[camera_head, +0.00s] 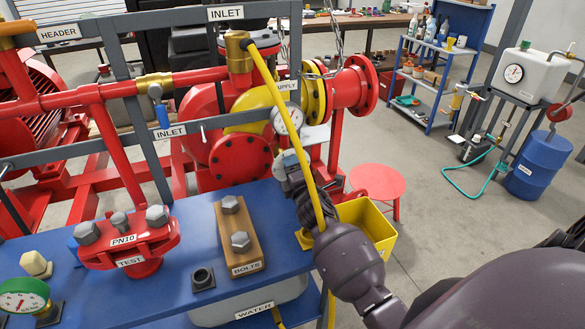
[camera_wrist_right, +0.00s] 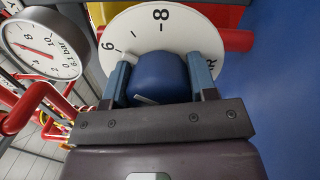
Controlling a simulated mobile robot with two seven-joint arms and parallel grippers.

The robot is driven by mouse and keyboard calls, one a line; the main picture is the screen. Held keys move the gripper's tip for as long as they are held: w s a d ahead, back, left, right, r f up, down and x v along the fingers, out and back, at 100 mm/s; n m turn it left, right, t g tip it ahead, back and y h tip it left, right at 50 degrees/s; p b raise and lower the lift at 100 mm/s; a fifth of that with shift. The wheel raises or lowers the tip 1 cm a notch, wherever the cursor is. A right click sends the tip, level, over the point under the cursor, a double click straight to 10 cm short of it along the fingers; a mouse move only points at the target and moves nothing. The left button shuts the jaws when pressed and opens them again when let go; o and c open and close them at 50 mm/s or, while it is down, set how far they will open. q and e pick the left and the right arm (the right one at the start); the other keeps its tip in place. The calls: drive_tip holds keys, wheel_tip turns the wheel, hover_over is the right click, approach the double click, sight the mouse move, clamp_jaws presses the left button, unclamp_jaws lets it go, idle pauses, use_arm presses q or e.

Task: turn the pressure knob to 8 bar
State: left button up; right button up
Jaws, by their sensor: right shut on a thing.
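The pressure knob (camera_wrist_right: 157,78) is blue and round and shows in the right wrist view in front of a white dial plate (camera_wrist_right: 180,30). The plate carries a 6 at its left and an 8 at its top; its other marks are mostly covered. My right gripper (camera_wrist_right: 160,82) has a finger on each side of the knob and is shut on it. A short white mark shows low on the knob; I cannot tell which number it points to. In the head view my right gripper (camera_head: 288,164) is below the round gauge (camera_head: 288,120) and hides the knob. My left gripper is out of view.
A yellow hose (camera_head: 268,75) runs down past my right gripper. A yellow bin (camera_head: 372,226) and red stool (camera_head: 378,181) stand to the right. The blue bench (camera_head: 190,270) holds a bolt block (camera_head: 236,240) and red test flange (camera_head: 122,245).

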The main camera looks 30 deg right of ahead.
drive_tip(key=m+p, duration=0.1)
drive_tip(key=m, duration=0.3)
drive_tip(key=shift+r, duration=0.1)
drive_tip(key=m, duration=0.2)
drive_tip(key=shift+m+p, duration=0.85)
drive_tip(key=shift+m, duration=0.65)
drive_tip(key=shift+m+p, duration=0.35)
drive_tip(key=shift+m, duration=0.65)
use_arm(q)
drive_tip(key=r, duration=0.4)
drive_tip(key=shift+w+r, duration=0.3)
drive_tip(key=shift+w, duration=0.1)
use_arm(e)
drive_tip(key=shift+m, duration=0.3)
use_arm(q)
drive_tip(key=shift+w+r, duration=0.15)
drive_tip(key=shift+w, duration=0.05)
use_arm(e)
drive_tip(key=o, duration=0.9)
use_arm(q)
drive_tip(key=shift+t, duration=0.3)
